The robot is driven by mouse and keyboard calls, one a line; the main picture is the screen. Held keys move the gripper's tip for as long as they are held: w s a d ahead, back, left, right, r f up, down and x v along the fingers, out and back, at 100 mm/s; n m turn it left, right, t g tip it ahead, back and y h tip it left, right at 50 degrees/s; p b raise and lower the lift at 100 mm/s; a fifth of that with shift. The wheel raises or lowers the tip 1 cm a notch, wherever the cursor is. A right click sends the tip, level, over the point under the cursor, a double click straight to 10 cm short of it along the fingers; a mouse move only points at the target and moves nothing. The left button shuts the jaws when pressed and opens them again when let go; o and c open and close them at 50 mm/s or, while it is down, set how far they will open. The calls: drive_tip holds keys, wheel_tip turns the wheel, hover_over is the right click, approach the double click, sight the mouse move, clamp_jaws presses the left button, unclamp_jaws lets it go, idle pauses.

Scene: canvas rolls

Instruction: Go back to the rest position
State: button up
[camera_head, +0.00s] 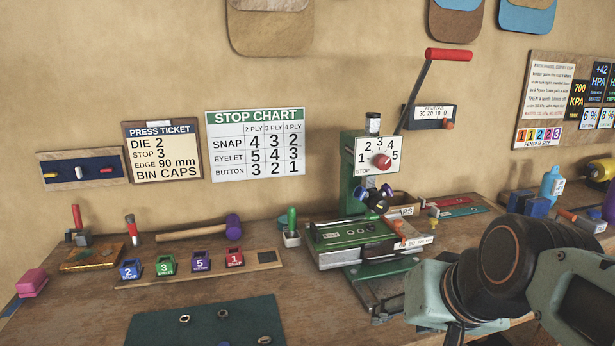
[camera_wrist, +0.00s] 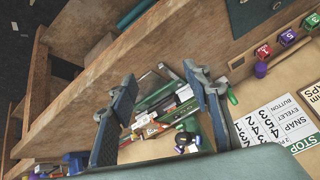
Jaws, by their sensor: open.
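My gripper (camera_wrist: 160,78) shows in the wrist view with its two fingers spread wide and nothing held between them. The green press (camera_wrist: 158,104) with its tray shows in the gap beyond the fingers, apart from them as far as I can tell. In the head view my arm is bent at the lower right, over the bench in front of the press (camera_head: 365,245).
The wooden bench (camera_head: 60,300) holds colored numbered blocks (camera_head: 182,264), a purple mallet (camera_head: 200,230) and a dark green mat (camera_head: 205,322). The press lever (camera_head: 418,90) rises tall with a red grip.

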drive_tip(key=s+a+f+n+g+h, duration=0.1)
drive_tip(key=s+f+n, duration=0.15)
drive_tip(key=s, duration=0.35)
wheel_tip(320, 180, up, 17)
drive_tip(key=p, duration=1.7)
drive_tip(key=shift+s+a, duration=0.15)
drive_tip(key=shift+a, duration=0.1)
